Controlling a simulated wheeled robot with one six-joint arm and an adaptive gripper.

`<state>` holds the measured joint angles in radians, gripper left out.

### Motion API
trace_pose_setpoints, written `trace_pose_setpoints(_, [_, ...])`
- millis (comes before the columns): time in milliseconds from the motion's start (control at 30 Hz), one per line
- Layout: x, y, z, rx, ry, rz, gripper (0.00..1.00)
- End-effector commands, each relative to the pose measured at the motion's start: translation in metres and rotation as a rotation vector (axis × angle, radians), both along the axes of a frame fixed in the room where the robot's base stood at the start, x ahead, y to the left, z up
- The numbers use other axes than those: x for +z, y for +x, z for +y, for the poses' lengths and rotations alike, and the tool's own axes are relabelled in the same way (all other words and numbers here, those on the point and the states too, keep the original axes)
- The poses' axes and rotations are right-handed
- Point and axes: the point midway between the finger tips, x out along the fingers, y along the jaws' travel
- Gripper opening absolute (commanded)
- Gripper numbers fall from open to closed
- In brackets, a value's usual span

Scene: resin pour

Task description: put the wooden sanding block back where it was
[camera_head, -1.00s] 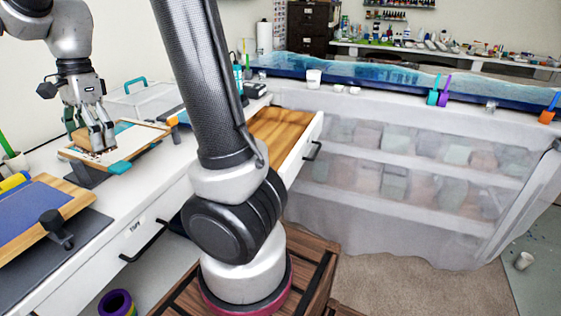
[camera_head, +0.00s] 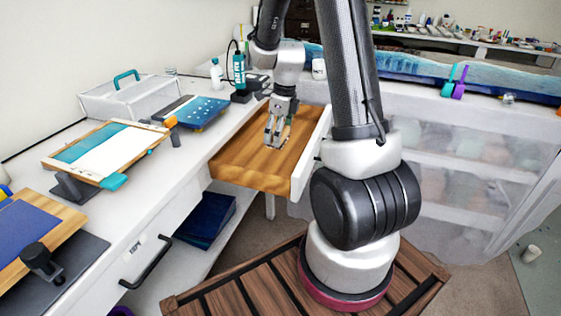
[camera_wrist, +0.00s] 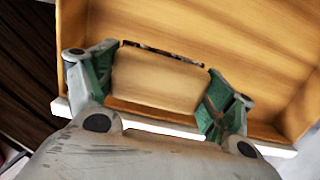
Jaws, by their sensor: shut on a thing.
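The wooden sanding block (camera_wrist: 158,82) is pale wood with a dark, speckled far edge. In the wrist view it sits between the two green-padded fingers of my gripper (camera_wrist: 158,90), which is shut on it. In the head view my gripper (camera_head: 277,138) points down over the open wooden drawer (camera_head: 240,172), and the block is hard to make out there. The drawer's wooden floor also fills the wrist view (camera_wrist: 255,45) behind the block. Whether the block touches the drawer floor, I cannot tell.
The drawer's white front (camera_head: 311,155) stands out from the white bench. The drawer floor around my gripper looks clear.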

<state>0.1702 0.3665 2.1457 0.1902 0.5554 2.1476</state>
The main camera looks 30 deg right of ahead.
Motion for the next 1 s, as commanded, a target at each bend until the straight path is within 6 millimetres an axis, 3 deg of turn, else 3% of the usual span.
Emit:
trace_pose_setpoints(200, [-0.043, -0.001, 0.000, -0.006, 0.000, 0.004, 0.48])
trace_pose_setpoints(600, [-0.088, -0.001, 0.000, -0.003, 0.001, 0.003, 0.48])
trace_pose_setpoints(967, [-0.092, -0.001, 0.000, -0.002, 0.000, 0.002, 0.48])
trace_pose_setpoints(1000, [-0.092, -0.001, 0.000, -0.002, 0.000, 0.002, 0.90])
